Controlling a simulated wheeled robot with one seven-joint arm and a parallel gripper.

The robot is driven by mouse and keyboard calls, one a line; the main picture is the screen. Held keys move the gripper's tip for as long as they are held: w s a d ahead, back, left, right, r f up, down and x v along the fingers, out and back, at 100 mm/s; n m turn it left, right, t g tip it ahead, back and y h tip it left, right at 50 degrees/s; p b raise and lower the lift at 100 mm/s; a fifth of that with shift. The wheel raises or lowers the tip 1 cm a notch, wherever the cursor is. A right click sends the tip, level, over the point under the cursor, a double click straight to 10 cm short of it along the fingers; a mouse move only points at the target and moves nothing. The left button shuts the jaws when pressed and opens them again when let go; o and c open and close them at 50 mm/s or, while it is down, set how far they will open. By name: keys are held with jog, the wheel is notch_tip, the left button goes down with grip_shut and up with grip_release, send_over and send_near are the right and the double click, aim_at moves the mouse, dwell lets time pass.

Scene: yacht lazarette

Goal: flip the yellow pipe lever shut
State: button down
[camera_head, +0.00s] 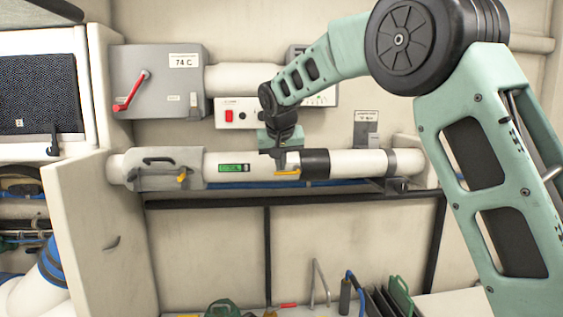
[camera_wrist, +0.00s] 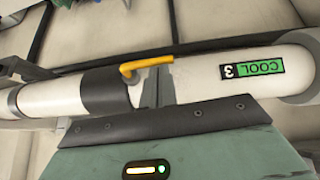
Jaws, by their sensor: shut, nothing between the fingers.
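The yellow pipe lever (camera_head: 288,172) is a short bent handle on the white pipe (camera_head: 345,163), left of a black sleeve. It lies roughly along the pipe. It also shows in the wrist view (camera_wrist: 147,66), with its bent end near the black sleeve (camera_wrist: 104,90). My gripper (camera_head: 279,164) is shut and empty, with its fingertips down at the pipe beside the lever. In the wrist view my fingertips (camera_wrist: 158,84) are close to the lever's straight end; I cannot tell whether they touch it. The fingers hide part of the pipe and lever base.
A grey clamp section with another yellow part (camera_head: 182,175) is further left. A grey box with a red lever (camera_head: 130,93) and a control panel with a red switch (camera_head: 229,111) are above.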

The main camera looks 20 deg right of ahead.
jog(key=shift+a+f, duration=0.15)
jog(key=shift+f, duration=0.05)
jog(key=f+h, duration=0.1)
jog(key=n+h+b, duration=0.1)
jog(key=h, duration=0.1)
jog(key=shift+w+a+f+g, duration=0.15)
jog(key=shift+a+f+g, duration=0.2)
jog(key=shift+f+g, duration=0.05)
notch_tip(320, 180, down, 6)
jog(key=d+n+h+b, duration=0.1)
jog(key=n+h+b, duration=0.3)
jog(key=h+b, duration=0.6)
jog(key=shift+s+d+n+g, duration=0.25)
jog(key=shift+d+n+g, duration=0.05)
jog(key=shift+d+g, duration=0.1)
jog(key=shift+r, duration=0.1)
